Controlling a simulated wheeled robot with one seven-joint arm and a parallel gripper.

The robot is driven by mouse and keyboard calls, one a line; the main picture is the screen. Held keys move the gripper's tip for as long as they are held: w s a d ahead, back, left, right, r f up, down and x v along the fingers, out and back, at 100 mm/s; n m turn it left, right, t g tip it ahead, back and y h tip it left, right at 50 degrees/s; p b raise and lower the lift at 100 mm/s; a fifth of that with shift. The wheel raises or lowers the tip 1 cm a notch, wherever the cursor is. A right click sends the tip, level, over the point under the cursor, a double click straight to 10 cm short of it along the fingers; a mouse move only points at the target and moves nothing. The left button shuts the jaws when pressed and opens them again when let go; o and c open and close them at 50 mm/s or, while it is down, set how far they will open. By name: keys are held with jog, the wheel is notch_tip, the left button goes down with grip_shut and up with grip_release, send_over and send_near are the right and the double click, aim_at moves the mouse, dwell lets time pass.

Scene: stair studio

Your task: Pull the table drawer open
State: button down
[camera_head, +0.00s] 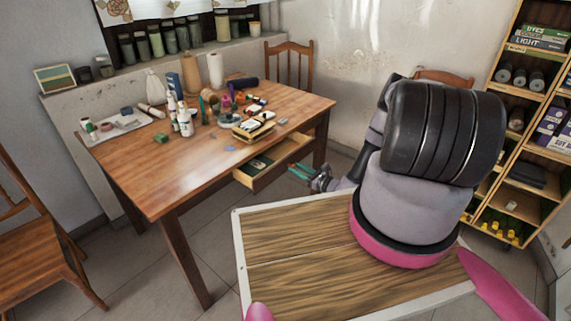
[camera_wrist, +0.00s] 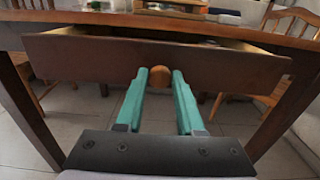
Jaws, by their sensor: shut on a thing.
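The wooden table (camera_head: 150,185) stands left of centre. Its drawer (camera_head: 268,177) is partly pulled out from under the top, with some contents showing inside in the head view. The wrist view shows the brown drawer front (camera_wrist: 95,58) face on, with a round wooden knob (camera_wrist: 160,80) at its middle. My gripper (camera_head: 295,170) is at the drawer front; its teal fingers (camera_wrist: 159,76) are shut on the knob, one on each side.
Bottles, jars and craft items (camera_head: 185,120) crowd the tabletop. A chair (camera_head: 35,235) stands at the left and another (camera_head: 290,62) behind the table. Shelves (camera_head: 520,120) stand at the right.

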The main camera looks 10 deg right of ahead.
jog(key=v, duration=0.7)
jog(key=shift+s+d, duration=0.2)
jog(key=c, duration=0.6)
grip_release()
jog(key=shift+o, duration=0.2)
jog(key=v, duration=1.1)
jog(key=shift+w, duration=0.1)
